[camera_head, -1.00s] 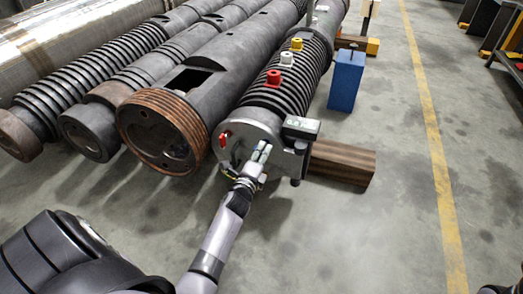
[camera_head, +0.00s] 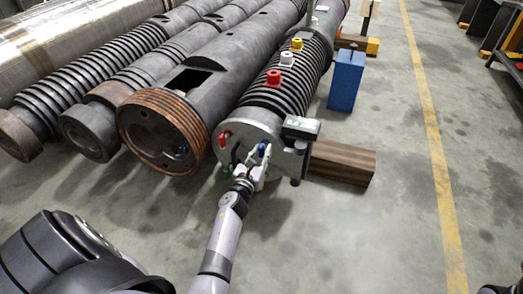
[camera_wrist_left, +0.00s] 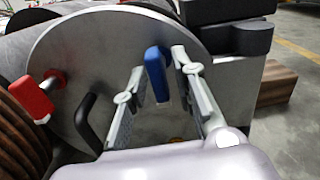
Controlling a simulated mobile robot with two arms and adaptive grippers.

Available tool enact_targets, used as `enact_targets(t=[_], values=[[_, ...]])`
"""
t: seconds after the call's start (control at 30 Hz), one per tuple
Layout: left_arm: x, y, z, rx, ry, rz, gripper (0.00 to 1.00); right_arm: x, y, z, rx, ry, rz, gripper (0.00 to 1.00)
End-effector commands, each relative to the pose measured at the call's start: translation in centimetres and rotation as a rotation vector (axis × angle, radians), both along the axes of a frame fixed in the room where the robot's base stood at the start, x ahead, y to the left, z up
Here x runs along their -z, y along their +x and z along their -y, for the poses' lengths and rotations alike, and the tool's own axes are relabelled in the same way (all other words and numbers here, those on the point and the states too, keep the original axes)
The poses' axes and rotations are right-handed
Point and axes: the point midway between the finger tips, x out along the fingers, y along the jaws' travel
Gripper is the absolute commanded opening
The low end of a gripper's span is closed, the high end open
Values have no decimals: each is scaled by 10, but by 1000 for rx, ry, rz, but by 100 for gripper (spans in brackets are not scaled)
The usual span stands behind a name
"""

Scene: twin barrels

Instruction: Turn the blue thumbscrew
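The blue thumbscrew (camera_head: 262,148) is on the round grey end plate (camera_head: 240,139) of the rightmost barrel. In the left wrist view the blue thumbscrew (camera_wrist_left: 156,75) stands upright between the two fingers of my left gripper (camera_wrist_left: 158,85). The fingers are apart, with a visible gap on the right side of the thumbscrew; whether the left finger touches it I cannot tell. In the head view my left gripper (camera_head: 257,164) is in front of the plate's lower right part. My right gripper is not in view.
A red handle (camera_wrist_left: 34,99) and a black curved handle (camera_wrist_left: 87,124) are on the same plate, left of the fingers. A dark box (camera_head: 301,128) sits at the plate's upper right. A wooden block (camera_head: 343,163) lies beneath the barrel.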

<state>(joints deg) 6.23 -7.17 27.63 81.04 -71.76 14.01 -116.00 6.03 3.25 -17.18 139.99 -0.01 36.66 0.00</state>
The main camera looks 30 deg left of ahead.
Motion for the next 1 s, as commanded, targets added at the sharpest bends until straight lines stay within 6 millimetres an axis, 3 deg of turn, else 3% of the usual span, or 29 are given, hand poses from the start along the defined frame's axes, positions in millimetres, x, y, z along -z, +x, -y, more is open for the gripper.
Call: enact_targets(t=[0.37,1.0], values=[[0,-3,1,0,-1,0,31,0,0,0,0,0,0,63],[0,-62,15,0,-2,0,31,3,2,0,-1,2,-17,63]])
